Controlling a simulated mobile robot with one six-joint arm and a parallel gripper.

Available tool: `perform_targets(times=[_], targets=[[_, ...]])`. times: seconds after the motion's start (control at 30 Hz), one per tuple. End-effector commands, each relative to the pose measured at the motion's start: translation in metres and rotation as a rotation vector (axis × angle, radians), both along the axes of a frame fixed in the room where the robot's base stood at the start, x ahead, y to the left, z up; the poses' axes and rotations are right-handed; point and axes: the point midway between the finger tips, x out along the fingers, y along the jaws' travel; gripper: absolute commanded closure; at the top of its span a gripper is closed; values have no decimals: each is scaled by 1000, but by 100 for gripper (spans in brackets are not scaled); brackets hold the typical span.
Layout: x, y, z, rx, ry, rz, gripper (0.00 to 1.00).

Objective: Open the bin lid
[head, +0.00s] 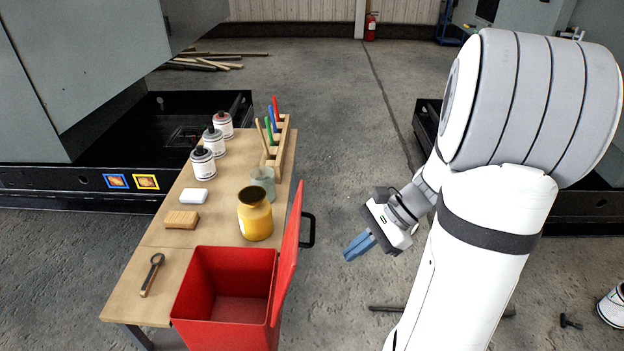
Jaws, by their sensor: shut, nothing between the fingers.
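A red bin (225,290) stands at the front of the wooden table in the head view. Its red lid (288,250) is swung up and stands nearly upright along the bin's right side, so the bin's inside shows and looks empty. A black handle (308,231) sticks out from the lid's right face. My gripper (358,246) is to the right of the lid and handle, apart from both, over the floor. Its blue fingers are shut and hold nothing.
Floor between table and arm is clear.

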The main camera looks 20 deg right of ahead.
Motion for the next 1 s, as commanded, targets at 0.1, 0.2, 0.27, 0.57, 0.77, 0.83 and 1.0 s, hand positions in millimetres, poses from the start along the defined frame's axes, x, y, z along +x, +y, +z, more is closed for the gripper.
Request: perform_targets(times=[0.1, 0.2, 0.27, 0.57, 0.77, 0.83, 1.0], targets=[[11, -21, 47, 106, 50, -161, 100], [17, -35, 65, 179, 79, -264, 100], [20, -42, 73, 213, 90, -311, 100], [28, -47, 76, 274, 111, -390, 100], [36, -17, 58, 274, 114, -385, 100], [41, -4, 50, 273, 113, -385, 100], [50, 25, 31, 273, 114, -385, 100]])
